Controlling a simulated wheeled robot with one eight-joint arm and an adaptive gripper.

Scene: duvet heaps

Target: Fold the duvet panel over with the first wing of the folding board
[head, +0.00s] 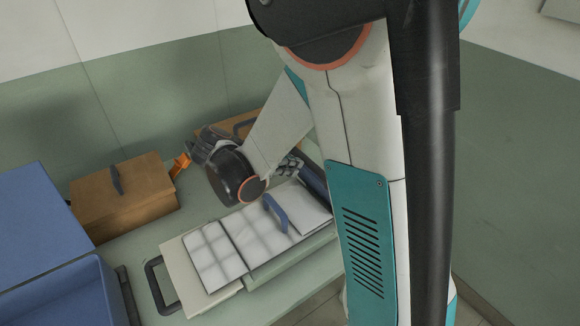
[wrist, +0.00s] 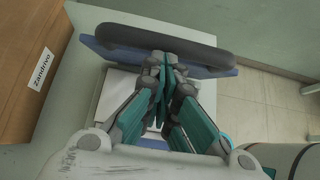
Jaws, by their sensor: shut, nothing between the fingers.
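The duvet panel (head: 230,245) is white and quilted. It lies on the pale folding board (head: 178,262) on the bench in the head view, with a flat, smoother part at its right end. A blue handle (head: 275,213) stands up across the middle of the board. A dark blue piece (head: 314,182), perhaps a tilted wing, shows at the right end, partly hidden by my arm. My gripper (wrist: 163,75) is shut and empty. In the wrist view its fingertips are close to a dark grey bar (wrist: 165,42) on a blue board edge (wrist: 100,52); I cannot tell whether they touch.
A wooden box (head: 125,195) with a dark handle stands behind the board; a labelled brown box (wrist: 30,70) is at the left in the wrist view. A blue bin (head: 60,295) stands at the left. A black handle (head: 156,288) is at the board's left end.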

